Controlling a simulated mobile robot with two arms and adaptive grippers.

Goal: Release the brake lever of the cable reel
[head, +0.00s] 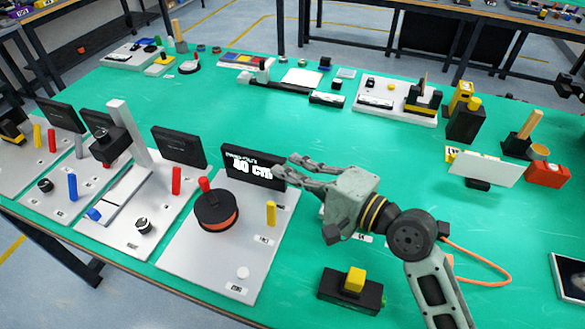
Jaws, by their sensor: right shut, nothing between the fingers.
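The cable reel (217,217) is a black drum with an orange band and a red crank knob (205,185). It stands on a light grey base plate (195,263). A yellow upright lever (271,213) stands right of the reel on the same plate; it looks like the brake lever. A black display (252,166) behind them reads about 40 cm. My right gripper (291,167) is shut and empty, in front of the display's right end in the picture, above and right of the yellow lever and apart from it. My left gripper is not in view.
Neighbouring stations with red, blue and yellow levers (176,181) fill the left. A black box with a yellow button (354,281) stands at the front. A white panel (485,168) and a red box (548,174) stand at the right. The green table's middle (290,125) is clear.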

